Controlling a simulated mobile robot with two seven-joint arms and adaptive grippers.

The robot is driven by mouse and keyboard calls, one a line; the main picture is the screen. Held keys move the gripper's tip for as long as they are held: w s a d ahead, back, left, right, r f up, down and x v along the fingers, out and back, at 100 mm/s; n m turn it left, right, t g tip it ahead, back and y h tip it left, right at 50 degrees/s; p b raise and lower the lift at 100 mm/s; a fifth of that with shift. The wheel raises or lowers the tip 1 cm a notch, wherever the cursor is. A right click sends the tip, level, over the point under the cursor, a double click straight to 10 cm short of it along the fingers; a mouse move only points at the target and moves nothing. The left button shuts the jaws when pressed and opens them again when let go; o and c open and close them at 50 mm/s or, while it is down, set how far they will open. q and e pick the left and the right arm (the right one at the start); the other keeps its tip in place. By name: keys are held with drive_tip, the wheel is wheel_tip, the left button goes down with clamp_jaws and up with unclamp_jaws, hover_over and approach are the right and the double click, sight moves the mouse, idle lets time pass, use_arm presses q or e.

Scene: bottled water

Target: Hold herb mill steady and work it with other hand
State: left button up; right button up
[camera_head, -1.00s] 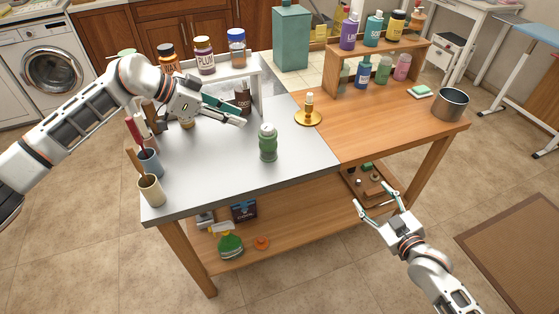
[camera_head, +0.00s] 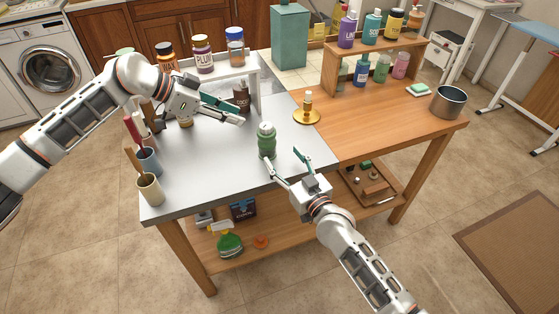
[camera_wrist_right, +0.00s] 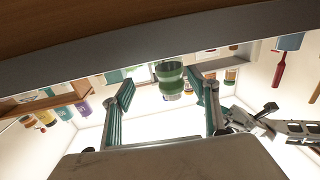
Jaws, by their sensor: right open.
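The herb mill (camera_head: 266,142), a green jar with a pale grey cap, stands upright on the grey part of the table near its front edge. My right gripper (camera_head: 282,158) is open and empty at the table's front edge, just in front and to the right of the mill. In the right wrist view the mill (camera_wrist_right: 170,77) shows beyond and between the two spread fingers, not gripped. My left gripper (camera_head: 240,115) is open and empty above the table, behind and to the left of the mill, its fingers pointing right.
A brass stand (camera_head: 306,112) is right of the mill. Cups with tools (camera_head: 150,188) line the left edge. A small white shelf with jars (camera_head: 202,55) and a wooden shelf with bottles (camera_head: 375,45) stand behind. A steel pot (camera_head: 447,101) is at the far right.

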sight(272, 150)
drive_tip(key=shift+s+a, duration=0.1)
drive_tip(key=shift+a, duration=0.8)
drive_tip(key=x, duration=0.7)
drive_tip(key=shift+w+a, duration=0.1)
drive_tip(key=shift+w, duration=0.1)
drive_tip(key=c, duration=1.3)
